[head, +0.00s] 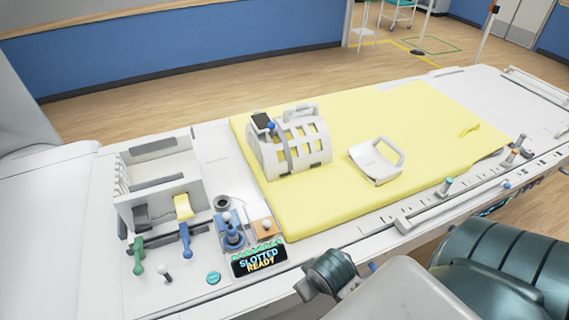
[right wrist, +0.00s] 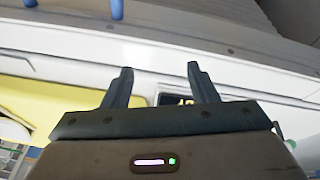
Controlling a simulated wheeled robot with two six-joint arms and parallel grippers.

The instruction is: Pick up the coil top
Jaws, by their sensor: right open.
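A white slotted coil (head: 291,143) with an arched, barred top and a handle stands on the yellow mat (head: 430,115). A small dark screen sits at its upper left. A separate white piece with a loop handle (head: 376,160) lies on the mat to its right, apart from it. I cannot tell for sure which piece is the coil top. My right gripper (right wrist: 160,82) is open and empty in the right wrist view, with the yellow mat (right wrist: 50,103) partly visible at the left. My left gripper is not in view.
A white rack (head: 158,175), colored levers and a "SLOTTED READY" display (head: 259,260) stand left of the mat. A rail with knobs (head: 440,205) runs along the table's near edge. The mat's right part is mostly clear.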

